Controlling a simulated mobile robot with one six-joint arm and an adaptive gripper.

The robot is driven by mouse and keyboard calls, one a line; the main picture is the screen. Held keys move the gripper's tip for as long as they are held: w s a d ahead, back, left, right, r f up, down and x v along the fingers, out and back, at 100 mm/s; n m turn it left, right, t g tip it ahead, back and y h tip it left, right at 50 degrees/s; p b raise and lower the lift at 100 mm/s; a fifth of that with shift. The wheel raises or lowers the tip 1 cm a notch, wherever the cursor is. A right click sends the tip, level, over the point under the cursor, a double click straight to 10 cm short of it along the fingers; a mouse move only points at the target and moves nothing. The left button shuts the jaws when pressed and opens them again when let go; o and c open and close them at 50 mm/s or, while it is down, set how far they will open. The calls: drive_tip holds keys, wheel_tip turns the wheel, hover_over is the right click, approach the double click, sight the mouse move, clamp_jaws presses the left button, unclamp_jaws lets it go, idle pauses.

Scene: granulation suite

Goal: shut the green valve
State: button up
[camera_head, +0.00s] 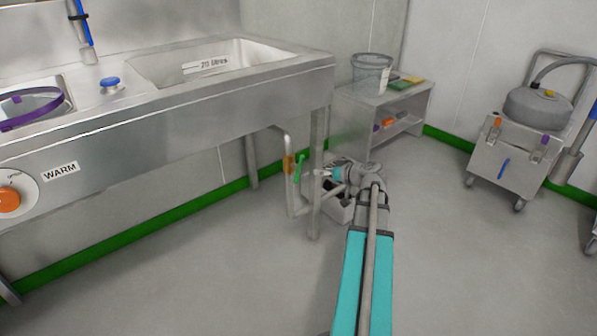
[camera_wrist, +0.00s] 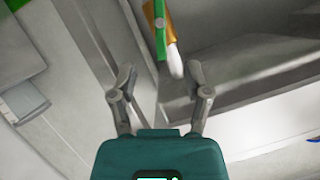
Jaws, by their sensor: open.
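The green valve has a green lever handle (camera_head: 299,168) on an orange body (camera_head: 288,165), set on a pale pipe under the sink bench in the head view. The lever looks roughly upright there, slightly tilted. In the wrist view the green lever (camera_wrist: 160,35) and part of the orange body (camera_wrist: 151,12) show at the top, just beyond the fingertips. My gripper (camera_wrist: 161,75) is open and empty, with the lever roughly centred ahead of its two fingers. In the head view my gripper (camera_head: 323,173) is just right of the lever, apart from it.
A steel sink bench (camera_head: 190,110) stands above and left; its front leg (camera_head: 315,215) is close to my gripper. A low shelf (camera_head: 385,100) with a bucket (camera_head: 371,74) stands behind. A wheeled cart (camera_head: 512,160) is at right.

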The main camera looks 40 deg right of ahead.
sight(300, 169)
drive_tip(key=b+x, duration=0.4)
drive_tip(key=x, duration=0.8)
drive_tip(key=shift+c, duration=0.2)
clamp_jaws()
